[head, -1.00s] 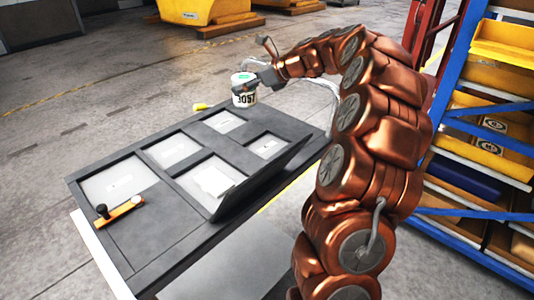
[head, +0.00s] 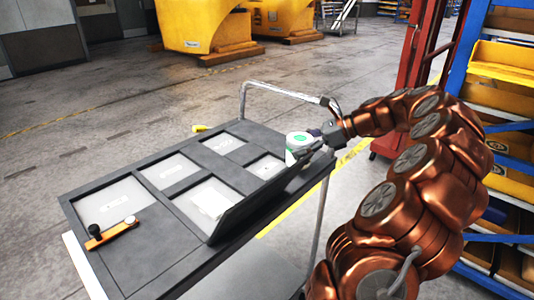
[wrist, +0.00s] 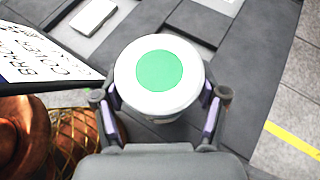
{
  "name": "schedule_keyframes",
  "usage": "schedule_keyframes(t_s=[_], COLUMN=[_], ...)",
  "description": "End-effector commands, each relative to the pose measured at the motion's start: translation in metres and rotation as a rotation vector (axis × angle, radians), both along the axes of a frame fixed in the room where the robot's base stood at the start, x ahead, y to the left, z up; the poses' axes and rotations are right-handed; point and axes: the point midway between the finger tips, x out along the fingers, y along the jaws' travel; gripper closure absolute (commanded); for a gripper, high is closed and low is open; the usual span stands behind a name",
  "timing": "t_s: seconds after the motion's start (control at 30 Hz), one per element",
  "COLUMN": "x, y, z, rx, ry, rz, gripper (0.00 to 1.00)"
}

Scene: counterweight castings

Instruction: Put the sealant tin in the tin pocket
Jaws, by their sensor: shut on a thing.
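The sealant tin (head: 297,144) is white with a green disc on its lid. It is upright in my gripper (head: 312,148), over or just beside the right end of the dark board. In the wrist view my gripper (wrist: 160,112) has one finger on each side of the tin (wrist: 160,72), shut on it. The dark board (head: 148,240) has several light-floored pockets. The small pocket (head: 265,167) at the right end is nearest the tin. I cannot tell which pocket is the tin pocket, nor the tin's exact height; its base is partly hidden.
A dark upright panel (head: 250,208) rises from the board's front edge, close to my gripper. An orange tool with a black knob (head: 112,234) lies at the board's left. A yellow object (head: 199,129) is at the back edge. A trolley handle (head: 285,90) stands behind the right end.

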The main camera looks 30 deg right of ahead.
Motion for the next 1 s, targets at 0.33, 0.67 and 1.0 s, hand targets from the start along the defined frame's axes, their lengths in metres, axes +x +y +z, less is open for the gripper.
schedule_keyframes(t_s=[0.33, 0.67, 1.0], x=[0.065, 0.088, 0.088], y=[0.038, 0.051, 0.051], z=[-0.006, -0.011, -0.045], rx=[-0.002, 0.001, 0.001], ry=[0.000, -0.001, 0.001], rz=[0.000, -0.004, -0.003], gripper=[0.76, 0.76, 0.76])
